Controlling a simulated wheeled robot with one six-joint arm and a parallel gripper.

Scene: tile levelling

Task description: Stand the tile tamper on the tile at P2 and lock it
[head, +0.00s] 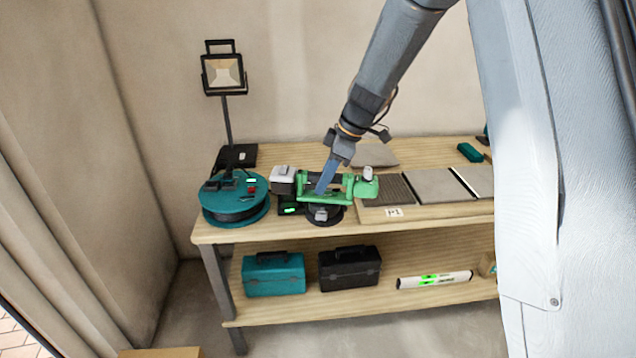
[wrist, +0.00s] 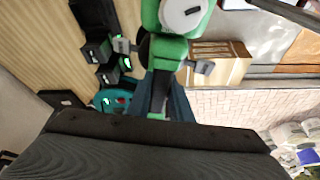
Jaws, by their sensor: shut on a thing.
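The tile tamper (head: 350,186) is a green tool with a round black base, at the left part of the bench just left of the tile board. My gripper (head: 326,180) comes down from above and is shut on its green handle. I cannot tell whether its base touches the bench. In the wrist view the green tamper (wrist: 185,50) fills the upper middle, beyond my gripper's fingers (wrist: 165,95). Tiles (head: 435,187) lie on a wooden board (head: 440,210) labelled P1 at its left end. No P2 label shows; my own body hides the right side.
A teal cable reel (head: 235,203) stands close left of the tamper, with a black work lamp (head: 223,75) behind it. A teal block (head: 470,152) lies at the back right. The lower shelf holds a teal toolbox (head: 274,274), a black toolbox (head: 349,268) and a level (head: 434,280).

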